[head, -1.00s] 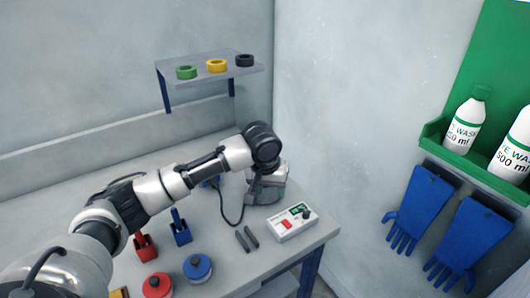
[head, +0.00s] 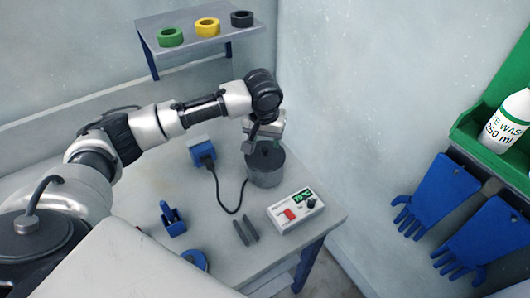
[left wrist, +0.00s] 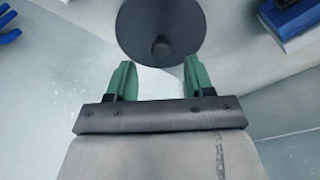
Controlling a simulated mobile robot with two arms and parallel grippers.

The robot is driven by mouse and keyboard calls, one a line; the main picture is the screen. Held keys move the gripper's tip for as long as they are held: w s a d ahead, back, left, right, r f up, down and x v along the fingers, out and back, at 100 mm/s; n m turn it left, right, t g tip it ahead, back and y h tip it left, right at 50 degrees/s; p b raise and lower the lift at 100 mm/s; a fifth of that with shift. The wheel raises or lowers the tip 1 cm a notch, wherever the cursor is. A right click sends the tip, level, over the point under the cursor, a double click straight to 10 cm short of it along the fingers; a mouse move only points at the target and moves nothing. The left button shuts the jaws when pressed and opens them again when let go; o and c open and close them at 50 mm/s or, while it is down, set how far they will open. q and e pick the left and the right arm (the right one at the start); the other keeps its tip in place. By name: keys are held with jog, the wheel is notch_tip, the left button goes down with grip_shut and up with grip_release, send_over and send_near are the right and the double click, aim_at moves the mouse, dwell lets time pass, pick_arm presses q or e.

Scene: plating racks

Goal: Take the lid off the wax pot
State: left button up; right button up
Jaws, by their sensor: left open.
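The wax pot (head: 266,174) is a grey round pot on the bench, with a cable running from it. Its dark round lid (left wrist: 160,20) has a small knob (left wrist: 160,46) and fills the top middle of the left wrist view. In the head view the lid is partly hidden by my left gripper (head: 264,143), which is just above the pot. In the left wrist view my left gripper (left wrist: 158,68) is open, with two green fingers apart and nothing between them. The knob shows just past the fingertips, roughly centred. My right gripper is in neither current view.
A white control box (head: 295,212) with a green display and two dark bars (head: 245,232) lie before the pot. A blue block (head: 201,150) and blue holder (head: 172,220) stand left. A wall shelf (head: 190,40) with rings is behind; blue gloves (head: 440,190) hang right.

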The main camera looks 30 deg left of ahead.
aim_at(265, 148)
pick_arm(q)
notch_tip(265, 148, down, 4)
jog(key=shift+a+r+p, duration=0.1)
jog(key=shift+r+p, duration=0.1)
jog(key=shift+p, duration=0.25)
jog(key=shift+w+f, duration=0.1)
jog(key=shift+f, duration=0.3)
pick_arm(e)
jog(key=shift+w+a+r, duration=0.65)
jog(key=shift+a, duration=0.05)
pick_arm(q)
jog(key=shift+c, duration=1.2)
grip_shut()
pick_arm(e)
jog(key=shift+s+d, duration=0.1)
jog(key=shift+d, duration=0.3)
